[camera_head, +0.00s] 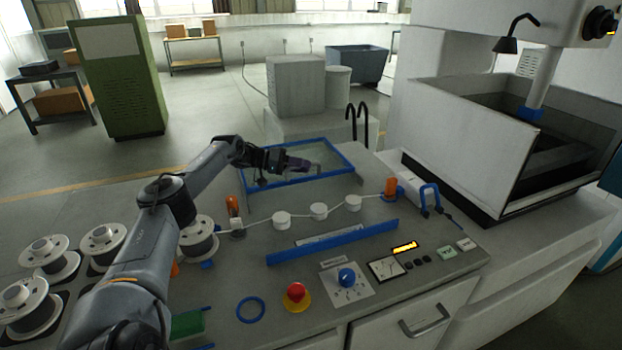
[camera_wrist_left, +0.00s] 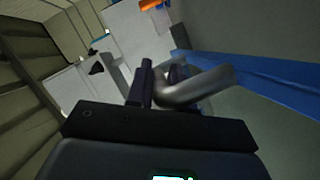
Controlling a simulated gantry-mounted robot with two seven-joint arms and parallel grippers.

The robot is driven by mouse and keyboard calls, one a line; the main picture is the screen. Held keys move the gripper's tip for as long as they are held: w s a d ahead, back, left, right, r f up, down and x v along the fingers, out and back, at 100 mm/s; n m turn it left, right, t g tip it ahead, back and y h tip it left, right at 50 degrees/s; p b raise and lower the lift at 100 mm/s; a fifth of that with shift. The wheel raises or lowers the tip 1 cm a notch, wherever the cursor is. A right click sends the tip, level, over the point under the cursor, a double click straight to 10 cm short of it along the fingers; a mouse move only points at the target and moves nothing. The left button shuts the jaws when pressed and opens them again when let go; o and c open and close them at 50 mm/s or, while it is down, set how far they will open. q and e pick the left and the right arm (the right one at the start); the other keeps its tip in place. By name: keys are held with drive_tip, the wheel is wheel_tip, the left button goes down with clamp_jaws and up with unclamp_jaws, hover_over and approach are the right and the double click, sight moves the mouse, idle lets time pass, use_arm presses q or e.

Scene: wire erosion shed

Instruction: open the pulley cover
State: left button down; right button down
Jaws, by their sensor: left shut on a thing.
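The pulley cover (camera_head: 334,153) is a clear panel in a blue frame at the back of the machine's grey top, behind the row of white pulleys (camera_head: 319,211). It appears tilted up, and the pulleys lie uncovered in front of it. My left gripper (camera_head: 303,165) reaches over the panel and is shut on its small grey handle (camera_head: 318,170). In the left wrist view the bent grey handle (camera_wrist_left: 200,88) sits at the dark fingers (camera_wrist_left: 160,85), with the blue frame (camera_wrist_left: 255,75) to the right. My right gripper is out of view.
A blue bar (camera_head: 333,242) lies in front of the pulleys. A red emergency button (camera_head: 296,292), a blue knob (camera_head: 347,277) and a blue ring (camera_head: 250,309) are nearer. Several wire spools (camera_head: 103,243) stand at left. The white machine tank (camera_head: 460,150) rises at right.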

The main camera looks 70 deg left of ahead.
use_arm(q)
drive_tip(key=shift+a+f, duration=0.15)
drive_tip(key=c, duration=1.3)
unclamp_jaws()
drive_tip(key=shift+o, duration=1)
drive_tip(key=shift+a, duration=0.2)
drive_tip(key=shift+s+d, duration=0.1)
wheel_tip(320, 180, up, 2)
drive_tip(key=p, duration=0.1)
hover_over(272, 178)
drive_tip(key=shift+s+r, duration=0.25)
drive_tip(key=shift+s, duration=0.15)
drive_tip(key=shift+s+a, duration=0.1)
drive_tip(key=shift+a, duration=0.1)
